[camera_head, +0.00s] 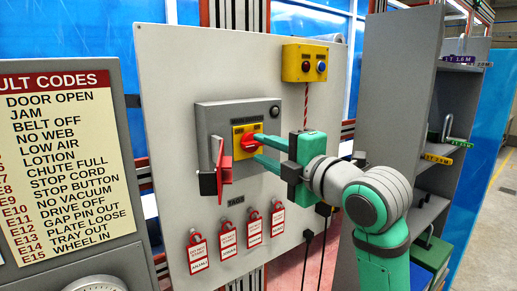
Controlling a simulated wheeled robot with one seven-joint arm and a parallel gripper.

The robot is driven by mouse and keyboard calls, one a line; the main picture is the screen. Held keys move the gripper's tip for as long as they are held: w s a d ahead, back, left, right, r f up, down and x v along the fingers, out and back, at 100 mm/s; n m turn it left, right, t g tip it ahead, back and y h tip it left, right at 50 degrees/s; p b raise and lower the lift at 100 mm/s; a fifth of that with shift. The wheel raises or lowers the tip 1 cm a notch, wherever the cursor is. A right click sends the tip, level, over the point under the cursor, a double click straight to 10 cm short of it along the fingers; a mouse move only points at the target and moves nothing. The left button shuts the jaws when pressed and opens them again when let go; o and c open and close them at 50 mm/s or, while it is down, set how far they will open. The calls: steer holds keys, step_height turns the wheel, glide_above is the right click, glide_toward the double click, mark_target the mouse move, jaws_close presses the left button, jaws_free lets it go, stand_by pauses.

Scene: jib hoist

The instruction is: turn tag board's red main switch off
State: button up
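The tag board (165,80) is a pale upright panel. A grey switch box (208,118) is mounted on it. The red main switch (247,143) sits on a yellow plate (238,131) on the box's face, under a "main switch" label. My green gripper (257,149) reaches in from the right. Its two fingers are apart, with the tips at the right edge of the red switch. I cannot tell whether they touch it. The fingertips partly cover the switch, and its exact angle is hard to read.
A red flap with a dark block (223,165) sticks out left of the switch. Several red-and-white tags (227,238) hang below. A yellow box with a red and a blue button (305,64) is above right. A grey shelf (400,70) stands at right, a fault code sign (60,160) at left.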

steer(key=v, duration=0.8)
steer(key=shift+s, duration=0.15)
